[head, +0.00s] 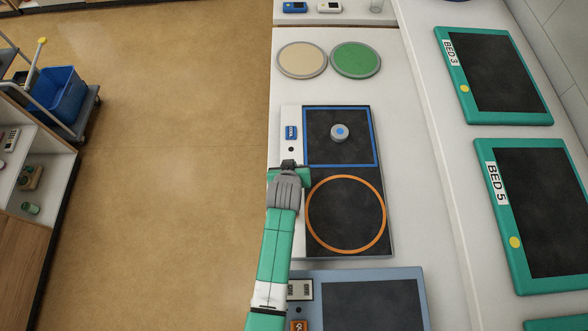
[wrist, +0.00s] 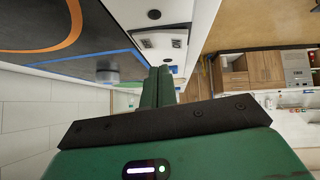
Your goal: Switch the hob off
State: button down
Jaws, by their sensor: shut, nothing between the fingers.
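The hob (head: 377,180) is a black plate on the white counter, with a blue square zone and an orange ring zone. A pale control strip (head: 290,114) runs along its left edge, with a blue labelled switch (head: 291,132) and a dark dot (head: 291,149). My gripper (head: 288,165) is shut and empty over this strip, just below the dot in the head view, and hides part of it. In the wrist view, its green fingers (wrist: 158,86) are together; a pale part with a dark label (wrist: 162,41) shows beyond the strip's dark dot (wrist: 154,14). The switch's setting is unclear.
A grey, blue-topped round object (head: 339,132) stands in the blue zone. Beige (head: 301,60) and green (head: 355,60) discs lie above the hob. A blue-grey panelled unit (head: 412,275) lies below it. BED 3 (head: 506,77) and BED 5 (head: 539,218) boards are at right.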

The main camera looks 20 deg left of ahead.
jog(key=r+p, duration=0.1)
jog(key=r, duration=0.2)
jog(key=shift+d+r, duration=0.15)
jog(key=shift+d, duration=0.05)
jog(key=d+v, duration=0.1)
jog(key=v, duration=0.8)
jog(key=shift+d+f, duration=0.35)
